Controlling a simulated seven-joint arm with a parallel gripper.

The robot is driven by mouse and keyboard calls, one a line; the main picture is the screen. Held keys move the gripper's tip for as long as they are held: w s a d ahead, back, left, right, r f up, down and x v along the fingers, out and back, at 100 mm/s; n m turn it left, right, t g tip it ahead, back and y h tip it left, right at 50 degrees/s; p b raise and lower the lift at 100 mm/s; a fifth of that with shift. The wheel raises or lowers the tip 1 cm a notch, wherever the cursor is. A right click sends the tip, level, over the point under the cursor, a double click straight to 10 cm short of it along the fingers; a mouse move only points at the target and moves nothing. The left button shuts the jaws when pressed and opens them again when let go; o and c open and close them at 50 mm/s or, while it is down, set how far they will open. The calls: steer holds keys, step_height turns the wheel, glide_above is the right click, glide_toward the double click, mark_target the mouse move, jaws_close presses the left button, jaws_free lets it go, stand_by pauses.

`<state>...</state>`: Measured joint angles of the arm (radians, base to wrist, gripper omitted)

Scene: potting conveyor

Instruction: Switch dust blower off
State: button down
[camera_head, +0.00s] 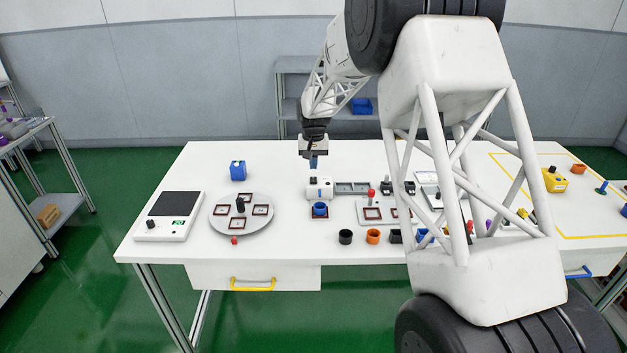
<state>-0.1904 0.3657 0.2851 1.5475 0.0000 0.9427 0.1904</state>
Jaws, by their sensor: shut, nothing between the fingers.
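My gripper (313,163) points straight down over the middle of the white table. Its fingers look shut and hold nothing. Just below the fingertips stands a small white box-shaped device (319,187) with a small dark part on top. It may be the dust blower, but no label can be read. A blue cup (320,209) sits right in front of it on a dark square frame. A small gap seems to lie between fingertips and device; contact cannot be told. The state of any switch is too small to read.
A round grey turntable (224,222) with square frames and a white scale (168,224) stand at left, near a blue box (238,170). A red-knobbed lever (371,194) is just right of the device. Black (345,237) and orange (373,237) cups line the front. My arm hides part of the right.

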mark_target(314, 178)
steer(key=shift+r, duration=1.5)
steer(key=shift+s+d+r, duration=0.1)
steer(key=shift+s+r, duration=0.05)
steer(key=shift+r, duration=0.1)
steer(key=s+d+r, duration=0.4)
steer(key=s+r, duration=0.1)
steer(key=s, duration=0.5)
steer(key=s+d+r+t, duration=0.1)
steer(key=s+d+r, duration=0.4)
steer(key=s, duration=0.4)
steer(key=s+d+r, duration=0.3)
steer(key=s+r, duration=0.3)
steer(key=s, duration=0.4)
steer(key=s+d+f, duration=0.1)
steer(key=s+d, duration=0.1)
steer(key=s, duration=1.2)
steer(key=s+d+f+t, duration=0.1)
steer(key=s+d+f, duration=0.1)
steer(key=s, duration=1.3)
steer(key=shift+s+d+t, duration=0.2)
steer(key=shift+d+t, duration=0.1)
steer(key=shift+d, duration=0.3)
